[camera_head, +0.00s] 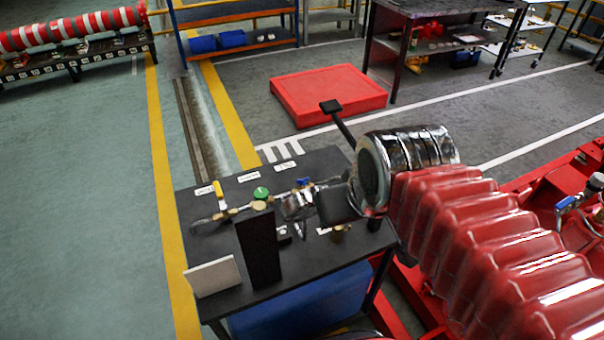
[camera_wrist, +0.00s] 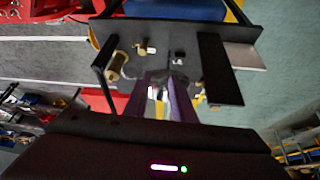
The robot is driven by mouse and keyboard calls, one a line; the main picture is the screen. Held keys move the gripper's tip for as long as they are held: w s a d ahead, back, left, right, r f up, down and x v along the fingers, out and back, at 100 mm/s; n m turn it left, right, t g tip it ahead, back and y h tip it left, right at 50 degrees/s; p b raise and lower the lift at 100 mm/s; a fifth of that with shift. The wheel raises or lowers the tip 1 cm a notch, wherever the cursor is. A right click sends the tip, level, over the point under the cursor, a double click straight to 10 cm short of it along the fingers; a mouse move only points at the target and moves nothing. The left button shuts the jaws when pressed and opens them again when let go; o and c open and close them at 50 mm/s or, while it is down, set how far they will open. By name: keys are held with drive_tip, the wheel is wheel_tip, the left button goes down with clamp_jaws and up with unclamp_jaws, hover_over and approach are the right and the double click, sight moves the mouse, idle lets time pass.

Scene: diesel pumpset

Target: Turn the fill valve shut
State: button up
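A black-topped bench (camera_head: 240,285) carries a line of pipe fittings with a yellow lever (camera_head: 218,189), a green round handle (camera_head: 261,193) and a blue handle (camera_head: 303,182). The labels beside them are too small to read, so I cannot tell which is the fill valve. My gripper (camera_head: 298,205) reaches in from the right, low over the bench beside the blue handle. In the wrist view my gripper (camera_wrist: 160,82) shows two purplish fingers with a gap between them. Small bright and yellow parts show in the gap; contact is unclear. The fittings there are mostly hidden by the fingers.
A black upright plate (camera_head: 258,248) and a pale panel (camera_head: 212,277) stand at the bench's front. A brass cylinder (camera_wrist: 117,66) and a small brass fitting (camera_wrist: 146,48) stand near the fingers. A red platform (camera_head: 328,93) lies behind. Floor left of the bench is clear.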

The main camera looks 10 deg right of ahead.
drive_tip(key=w+r+n+g, duration=0.1)
drive_tip(key=w+r+n, duration=0.2)
drive_tip(key=w+n, duration=0.35)
drive_tip(key=n+g, duration=0.4)
drive_tip(key=n, duration=0.8)
hover_over(303, 181)
wheel_tip(303, 181, down, 11)
drive_tip(key=shift+w, duration=0.15)
wheel_tip(303, 181, down, 14)
drive_tip(key=shift+r, duration=0.1)
drive_tip(key=shift+c, duration=0.3)
clamp_jaws()
